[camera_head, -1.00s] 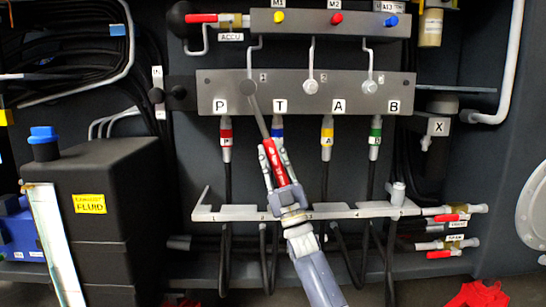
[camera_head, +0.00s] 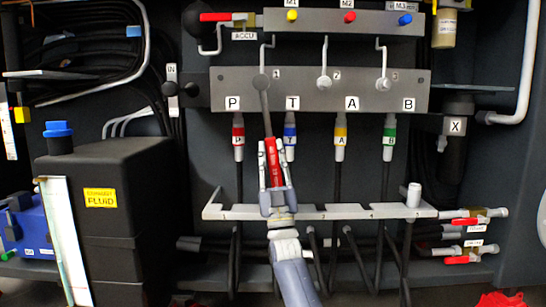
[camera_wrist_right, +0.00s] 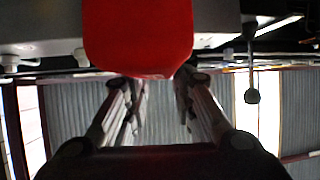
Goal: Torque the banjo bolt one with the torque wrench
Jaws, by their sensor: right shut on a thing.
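The torque wrench (camera_head: 266,115) has a grey shaft and a red handle, which fills the top middle of the right wrist view (camera_wrist_right: 138,35). Its round head (camera_head: 261,82) sits over the spot of banjo bolt one, beside the label 1 on the grey manifold block (camera_head: 300,92), and hides that bolt. The wrench hangs down nearly upright, its lower end slightly right. My right gripper (camera_head: 272,165) is shut on the red handle, in front of the hoses. Banjo bolt two (camera_head: 323,83) and banjo bolt three (camera_head: 383,84) show with their pipes. My left gripper is not in view.
Hose couplings in red (camera_head: 238,135), blue, yellow and green hang below the block. A grey bracket rail (camera_head: 340,211) runs below, behind my right gripper. A black fluid tank (camera_head: 120,230) stands left. Red-handled valves (camera_head: 465,222) stick out at the lower right.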

